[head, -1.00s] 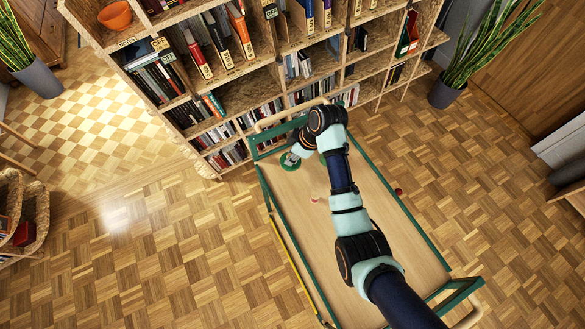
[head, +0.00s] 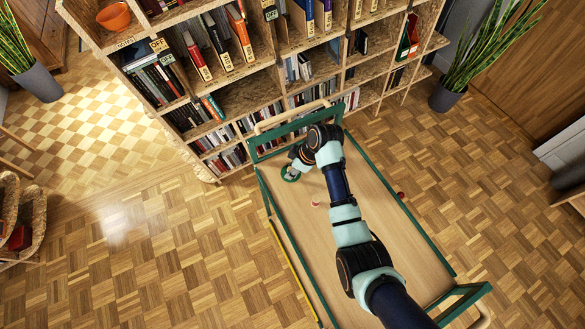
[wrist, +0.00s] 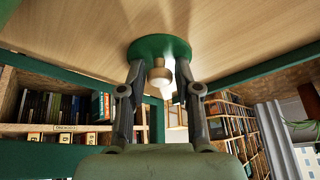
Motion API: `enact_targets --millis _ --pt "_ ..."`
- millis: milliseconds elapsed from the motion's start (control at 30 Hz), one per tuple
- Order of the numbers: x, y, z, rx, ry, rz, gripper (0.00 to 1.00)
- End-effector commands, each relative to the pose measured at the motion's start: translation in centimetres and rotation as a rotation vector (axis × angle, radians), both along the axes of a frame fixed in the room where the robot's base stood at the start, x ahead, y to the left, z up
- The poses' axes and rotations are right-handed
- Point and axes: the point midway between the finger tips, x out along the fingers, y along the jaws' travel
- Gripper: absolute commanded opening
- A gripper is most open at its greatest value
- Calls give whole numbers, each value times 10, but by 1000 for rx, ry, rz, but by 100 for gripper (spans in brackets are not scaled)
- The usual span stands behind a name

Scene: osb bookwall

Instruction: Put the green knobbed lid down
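The green knobbed lid (wrist: 140,46) shows in the wrist view as a green disc with a pale wooden knob (wrist: 159,73). My gripper (wrist: 160,68) has one finger on each side of the knob, close against it, and appears shut on it. The disc is at or just over the wooden trolley top; whether it touches is hard to tell. In the head view the lid (head: 290,175) shows as a small green patch at the trolley's far left part, partly hidden by my gripper (head: 294,168).
The wooden trolley top (head: 375,215) has a green frame and is mostly clear. A small pinkish thing (head: 315,205) lies near its middle and a dark red one (head: 400,195) at the right edge. A full bookcase (head: 240,95) stands beyond the far end.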

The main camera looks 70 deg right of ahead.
Motion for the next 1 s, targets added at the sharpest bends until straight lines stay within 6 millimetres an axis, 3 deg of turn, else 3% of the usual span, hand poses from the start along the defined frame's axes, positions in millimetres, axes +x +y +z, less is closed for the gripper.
enact_targets --millis 333,433,800,1000 --pt "0 0 1 -1 0 0 50" --pt "-1 -1 10 -3 -2 -1 50" --pt "-34 -3 91 -3 -2 -1 50" --pt "-44 -3 113 -1 -1 0 50"
